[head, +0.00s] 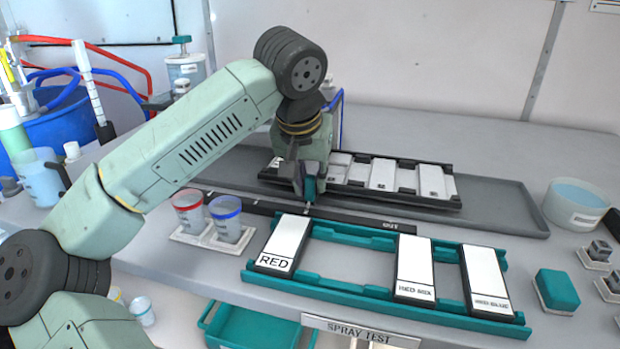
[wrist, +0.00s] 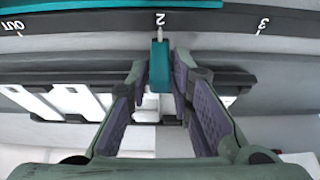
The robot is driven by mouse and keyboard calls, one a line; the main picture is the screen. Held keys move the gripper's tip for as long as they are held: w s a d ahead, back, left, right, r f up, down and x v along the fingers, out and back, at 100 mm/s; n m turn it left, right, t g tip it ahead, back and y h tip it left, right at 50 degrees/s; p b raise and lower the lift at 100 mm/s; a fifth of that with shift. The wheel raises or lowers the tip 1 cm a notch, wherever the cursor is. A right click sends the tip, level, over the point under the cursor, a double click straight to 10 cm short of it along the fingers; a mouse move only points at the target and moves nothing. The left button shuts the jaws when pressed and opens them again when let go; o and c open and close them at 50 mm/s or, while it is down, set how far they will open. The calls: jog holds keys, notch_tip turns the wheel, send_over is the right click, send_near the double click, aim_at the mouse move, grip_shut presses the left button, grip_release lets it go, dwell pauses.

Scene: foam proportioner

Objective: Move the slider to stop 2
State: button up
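The slider is a small teal block (wrist: 160,65) with a pale pointer, on a dark rail (wrist: 80,22) with white marks. In the wrist view the pointer lines up with the mark 2 (wrist: 160,19). Marks 2 and 3 cannot be read there.
A black rack of white panels (head: 383,175) on a grey tray (head: 500,208) stands behind the rail. A teal rack (head: 340,291) with labelled panels is in front. Two cups (head: 226,217) stand left of the racks. A teal block (head: 557,289) and a tub (head: 577,203) are at right.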

jog(key=shift+o, duration=1.3)
jog(key=shift+r, duration=0.1)
jog(key=v, duration=1.1)
jog(key=shift+s+r, duration=0.25)
jog(key=shift+r, duration=0.1)
